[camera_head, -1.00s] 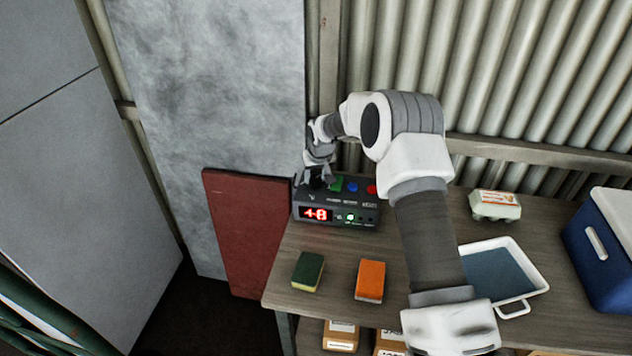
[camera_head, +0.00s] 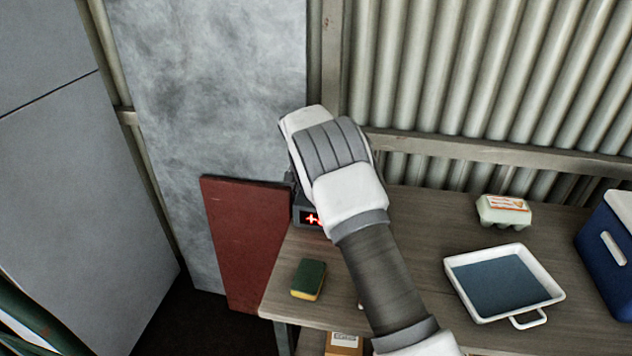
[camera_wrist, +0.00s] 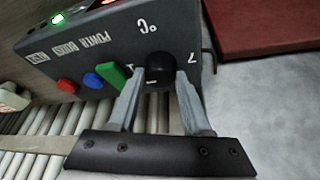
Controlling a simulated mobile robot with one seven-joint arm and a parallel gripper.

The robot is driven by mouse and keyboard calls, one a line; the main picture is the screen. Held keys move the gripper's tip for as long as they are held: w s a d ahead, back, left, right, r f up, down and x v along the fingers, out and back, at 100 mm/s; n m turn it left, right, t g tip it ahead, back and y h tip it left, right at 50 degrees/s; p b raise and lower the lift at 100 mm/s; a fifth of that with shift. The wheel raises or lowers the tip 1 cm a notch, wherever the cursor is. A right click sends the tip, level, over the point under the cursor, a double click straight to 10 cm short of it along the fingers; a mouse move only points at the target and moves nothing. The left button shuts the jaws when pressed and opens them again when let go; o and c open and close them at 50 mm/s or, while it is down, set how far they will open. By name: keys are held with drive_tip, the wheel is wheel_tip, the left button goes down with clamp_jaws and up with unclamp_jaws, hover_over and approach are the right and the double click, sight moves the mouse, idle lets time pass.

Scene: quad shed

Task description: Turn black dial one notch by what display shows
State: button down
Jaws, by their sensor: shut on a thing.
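The control box (camera_head: 301,215) stands at the left end of the bench. My arm hides most of it in the head view. Its display (camera_head: 311,218) shows a red plus-like mark, with the rest covered. In the wrist view the dark box face (camera_wrist: 100,45) carries the black dial (camera_wrist: 160,68), with marks around it. My gripper (camera_wrist: 159,78) is shut on the dial, one finger on each side. A green button (camera_wrist: 111,75), a blue button (camera_wrist: 93,80) and a red button (camera_wrist: 67,86) lie in a row beside it. A green light (camera_wrist: 59,19) is lit.
A green and yellow sponge (camera_head: 308,279) lies near the front left of the bench (camera_head: 420,270). A white tray (camera_head: 459,294), an egg carton (camera_head: 503,211) and a blue cooler (camera_head: 600,245) are to the right. A dark red board (camera_head: 246,240) leans left of the bench.

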drive_tip(key=shift+m, duration=0.3)
drive_tip(key=shift+c, duration=1.7)
unclamp_jaws()
drive_tip(key=v, duration=1.7)
drive_tip(key=shift+a+r+p, duration=0.15)
drive_tip(key=shift+r+p, duration=0.05)
drive_tip(key=shift+p, duration=0.25)
drive_tip(key=shift+w, duration=0.15)
